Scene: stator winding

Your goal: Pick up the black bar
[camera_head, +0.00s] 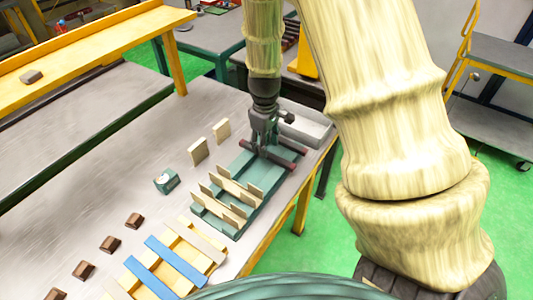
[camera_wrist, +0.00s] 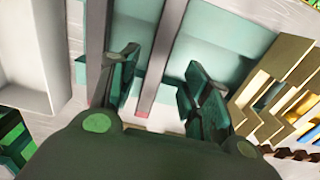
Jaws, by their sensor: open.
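Two dark bars with reddish ends lie across the far part of a teal tray on the table in the head view, a nearer black bar (camera_head: 282,161) and a farther one (camera_head: 293,146). My gripper (camera_head: 265,148) points down at them and hides part of both. In the wrist view my gripper (camera_wrist: 160,80) is open, with one finger on each side of a grey-looking bar (camera_wrist: 165,50). The other bar (camera_wrist: 97,45) lies outside the left finger. I cannot tell whether the fingers touch the bar.
The teal tray (camera_head: 225,226) also holds several upright tan plates (camera_head: 238,187). A grey bin (camera_head: 310,130) stands just beyond the bars. Two tan blocks (camera_head: 198,151), a small teal device (camera_head: 166,181), brown blocks (camera_head: 110,244) and a wooden rack with blue strips (camera_head: 174,258) stand nearby.

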